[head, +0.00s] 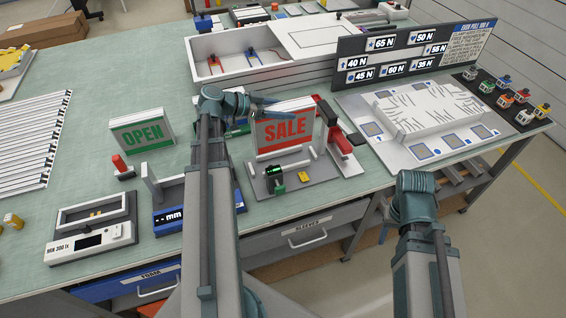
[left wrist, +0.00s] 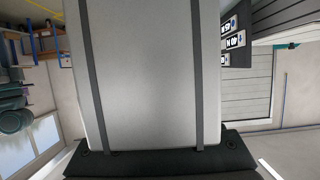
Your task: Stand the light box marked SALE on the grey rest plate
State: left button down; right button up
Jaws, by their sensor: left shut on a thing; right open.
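The light box marked SALE (head: 283,128) is white-framed with a red face and looks upright in the middle of the bench. My left gripper (head: 277,104) is at its top edge and shut on it. In the left wrist view a pale panel with two dark strips (left wrist: 150,75) fills the picture, seemingly the box close up. A grey plate (head: 322,176) with small fixtures lies below and in front of the box; I cannot tell whether this is the rest plate or whether the box touches it. My right gripper is out of view.
The OPEN light box (head: 142,132) stands to the left. A red upright fixture (head: 338,138) is close to the right of SALE. A green gauge (head: 274,176) stands in front. A board with a cracked white block (head: 430,108) and a force-label panel (head: 405,52) fill the right side.

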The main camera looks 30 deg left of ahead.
aim_at(283, 134)
pick_arm(q)
jog(key=shift+f+b, duration=3.15)
jog(key=shift+b, duration=0.05)
jog(key=shift+f, duration=0.1)
notch_tip(283, 134, down, 4)
jog(key=b, duration=0.3)
jog(key=shift+r+b, duration=0.2)
jog(key=shift+b, duration=0.15)
jog(key=shift+f, duration=0.1)
jog(key=shift+c, duration=0.6)
grip_release()
